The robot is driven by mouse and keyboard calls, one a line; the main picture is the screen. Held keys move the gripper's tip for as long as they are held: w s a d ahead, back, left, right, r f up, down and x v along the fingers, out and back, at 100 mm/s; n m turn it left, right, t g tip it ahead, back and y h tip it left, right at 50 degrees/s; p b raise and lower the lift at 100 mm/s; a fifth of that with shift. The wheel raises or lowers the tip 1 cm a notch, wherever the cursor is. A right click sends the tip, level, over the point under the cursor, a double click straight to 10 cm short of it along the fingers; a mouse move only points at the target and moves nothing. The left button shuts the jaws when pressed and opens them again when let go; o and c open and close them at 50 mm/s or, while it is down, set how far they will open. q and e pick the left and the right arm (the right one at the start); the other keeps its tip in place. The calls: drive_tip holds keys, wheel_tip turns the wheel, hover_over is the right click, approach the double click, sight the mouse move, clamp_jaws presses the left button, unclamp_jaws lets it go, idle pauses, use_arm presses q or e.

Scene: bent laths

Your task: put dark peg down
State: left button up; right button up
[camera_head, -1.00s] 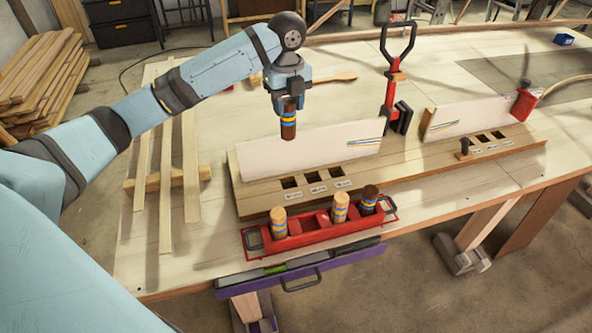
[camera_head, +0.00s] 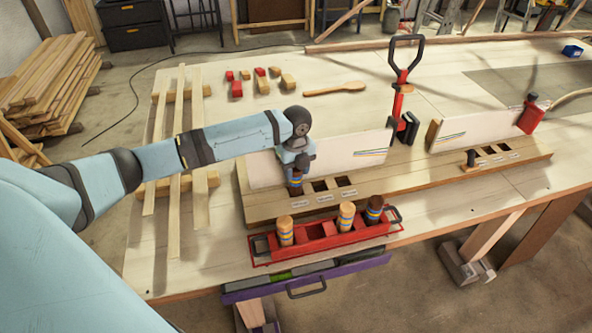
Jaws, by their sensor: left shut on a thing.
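My left gripper (camera_head: 297,167) is shut on a dark brown peg (camera_head: 296,184) with blue and yellow bands. It holds the peg upright at the left square hole of the wooden rail (camera_head: 262,209). The peg's lower end is at that hole; I cannot tell how deep it sits. Two other holes, the middle one (camera_head: 321,186) and the right one (camera_head: 343,180), are empty. A red tray (camera_head: 318,243) in front holds two light pegs, one at the left (camera_head: 285,231) and one further right (camera_head: 346,216), and another dark peg (camera_head: 374,209). My right gripper is out of view.
A white board (camera_head: 350,150) stands upright behind the holes. A red and black clamp (camera_head: 398,95) rises at its right end. Thin laths (camera_head: 200,150) lie at the left.

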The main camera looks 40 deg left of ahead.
use_arm(q)
drive_tip(key=shift+f, duration=0.4)
drive_tip(key=shift+f, duration=0.1)
drive_tip(key=shift+f, duration=0.15)
drive_tip(key=o, duration=1)
drive_tip(key=shift+o, duration=0.2)
wheel_tip(320, 180, up, 13)
drive_tip(key=b, duration=0.1)
drive_tip(key=shift+f, duration=0.2)
drive_tip(key=shift+f, duration=0.1)
